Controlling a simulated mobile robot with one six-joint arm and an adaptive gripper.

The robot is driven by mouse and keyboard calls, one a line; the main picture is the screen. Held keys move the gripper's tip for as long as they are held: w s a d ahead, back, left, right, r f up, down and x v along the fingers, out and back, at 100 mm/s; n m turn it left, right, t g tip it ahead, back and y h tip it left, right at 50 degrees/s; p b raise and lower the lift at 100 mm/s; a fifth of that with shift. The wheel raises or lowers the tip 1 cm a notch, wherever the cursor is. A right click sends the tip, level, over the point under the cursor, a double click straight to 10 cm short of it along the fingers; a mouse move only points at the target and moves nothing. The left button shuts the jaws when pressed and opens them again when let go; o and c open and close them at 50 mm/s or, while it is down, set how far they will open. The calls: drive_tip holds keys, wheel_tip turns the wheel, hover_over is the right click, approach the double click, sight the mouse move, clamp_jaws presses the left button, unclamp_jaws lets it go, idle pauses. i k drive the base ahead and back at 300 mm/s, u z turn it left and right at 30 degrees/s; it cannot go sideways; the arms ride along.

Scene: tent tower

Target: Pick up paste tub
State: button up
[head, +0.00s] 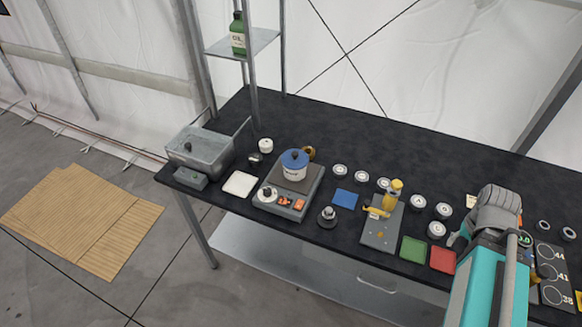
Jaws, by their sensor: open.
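A white tub with a blue lid (294,166) and a small dark label stands upright on a grey appliance with a dial and orange buttons. It looks like the paste tub, but I cannot read its label. My gripper (490,234) is at the right over the table, well apart from this tub. My own teal arm and grey wrist hide much of the gripper and whatever lies beneath it. It is open, and I see nothing held in it.
The grey appliance (287,205) stands near the front edge of the black table (330,125). A metal basin (201,150) is at left. A yellow-handled press (383,222), several round tins and coloured pads lie between tub and gripper. A shelf post (252,95) rises behind. The back middle is clear.

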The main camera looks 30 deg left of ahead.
sight(293, 176)
drive_tip(key=u, duration=0.1)
drive_tip(key=k, duration=1.2)
drive_tip(key=u, duration=1.35)
drive_tip(key=i, duration=1)
drive_tip(key=z, duration=0.05)
